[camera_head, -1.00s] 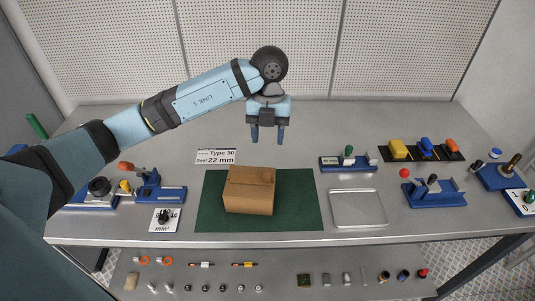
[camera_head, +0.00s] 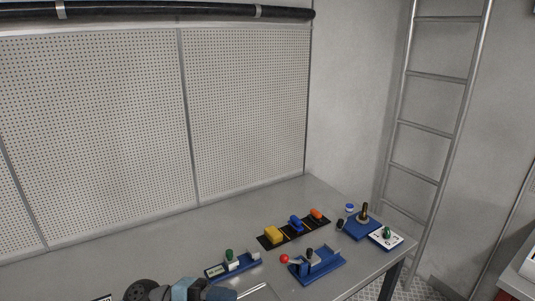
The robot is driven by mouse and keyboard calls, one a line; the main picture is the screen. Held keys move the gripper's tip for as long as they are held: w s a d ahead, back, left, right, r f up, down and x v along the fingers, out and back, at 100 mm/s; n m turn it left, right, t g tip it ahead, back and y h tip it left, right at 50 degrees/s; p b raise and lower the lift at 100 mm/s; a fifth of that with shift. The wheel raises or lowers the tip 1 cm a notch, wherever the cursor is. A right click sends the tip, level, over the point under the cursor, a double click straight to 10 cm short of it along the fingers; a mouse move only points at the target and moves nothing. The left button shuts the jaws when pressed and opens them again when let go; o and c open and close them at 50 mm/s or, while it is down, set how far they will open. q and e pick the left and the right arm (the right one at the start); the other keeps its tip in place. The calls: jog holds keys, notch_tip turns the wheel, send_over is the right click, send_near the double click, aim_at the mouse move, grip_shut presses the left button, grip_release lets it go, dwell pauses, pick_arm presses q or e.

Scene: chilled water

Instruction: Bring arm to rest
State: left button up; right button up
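My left arm shows only as its dark round joint and light blue wrist housing (camera_head: 180,290) at the bottom edge of the head view. The fingers of the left gripper are below the picture, so I cannot see whether they are open or shut. My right arm and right gripper are not in view.
The grey bench (camera_head: 190,247) runs to a right corner. On it are a blue fixture with a green knob (camera_head: 230,256), a black strip with yellow, blue and orange pieces (camera_head: 274,235), a red-balled lever fixture (camera_head: 318,266) and a switch plate (camera_head: 385,237). A ladder (camera_head: 440,125) stands right.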

pick_arm(q)
jog(key=a+f+n+t+y+p, duration=0.2)
jog(key=a+f+n+t+y, duration=0.25)
jog(key=n+t, duration=0.65)
jog(key=a+f+n+t+y+p, duration=0.1)
jog(key=a+f+n+t+y, duration=0.35)
jog(key=n+t, duration=0.65)
jog(key=s+a+f+n+g+y+p, duration=0.1)
jog(key=s+f+n+g+y, duration=0.5)
jog(key=s+f, duration=0.7)
jog(key=a+f+g, duration=0.1)
jog(key=g, duration=0.1)
jog(key=shift+a+f+n+g, duration=0.3)
jog(key=shift+a+f+n, duration=0.05)
jog(key=shift+n, duration=0.05)
